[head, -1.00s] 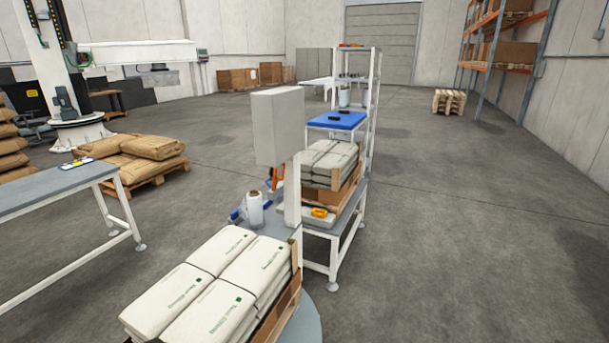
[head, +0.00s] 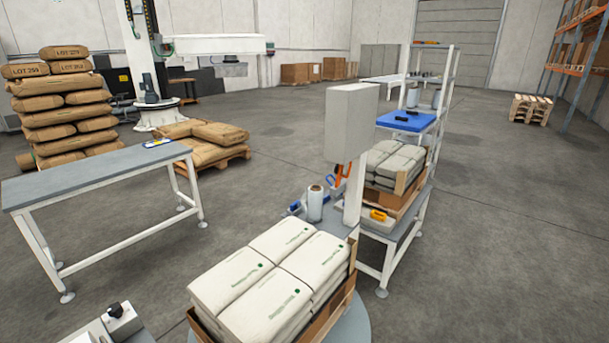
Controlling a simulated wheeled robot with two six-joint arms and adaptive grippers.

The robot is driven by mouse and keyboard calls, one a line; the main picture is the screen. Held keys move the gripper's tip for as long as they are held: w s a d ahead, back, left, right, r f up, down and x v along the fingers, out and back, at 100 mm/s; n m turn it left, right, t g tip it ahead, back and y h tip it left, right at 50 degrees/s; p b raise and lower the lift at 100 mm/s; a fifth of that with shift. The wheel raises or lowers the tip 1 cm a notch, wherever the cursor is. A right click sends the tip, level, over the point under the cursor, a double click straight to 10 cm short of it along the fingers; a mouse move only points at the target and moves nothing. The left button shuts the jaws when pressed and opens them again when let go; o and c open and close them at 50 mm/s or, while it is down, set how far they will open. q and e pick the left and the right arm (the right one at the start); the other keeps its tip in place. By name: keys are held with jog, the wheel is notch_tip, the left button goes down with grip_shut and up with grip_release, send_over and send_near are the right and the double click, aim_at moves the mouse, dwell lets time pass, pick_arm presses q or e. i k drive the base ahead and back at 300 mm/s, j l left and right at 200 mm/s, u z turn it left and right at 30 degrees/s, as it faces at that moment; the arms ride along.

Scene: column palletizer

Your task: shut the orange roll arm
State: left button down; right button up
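A narrow orange part (head: 338,176), which looks like the orange roll arm, shows beside the white post (head: 354,192) of the wrapping machine. It is small and partly hidden, so I cannot tell whether it is open or shut. A white film roll (head: 315,203) stands upright just left of the post, with a blue part (head: 295,208) beside it. A large pale box (head: 352,120) sits on top of the post. Neither of my grippers is in view.
White sacks (head: 270,285) lie on a pallet on the round turntable (head: 352,325) in front of the post. A grey table (head: 95,176) stands at left. A grey unit with a black knob (head: 116,310) shows at lower left. Open floor lies between table and turntable.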

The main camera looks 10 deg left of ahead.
aim_at(337, 169)
jog(key=i+l+u, duration=0.1)
jog(key=u, duration=0.35)
jog(key=i+l+u, duration=0.1)
jog(key=u, duration=0.3)
jog(key=l+u, duration=0.3)
jog(key=u, duration=0.15)
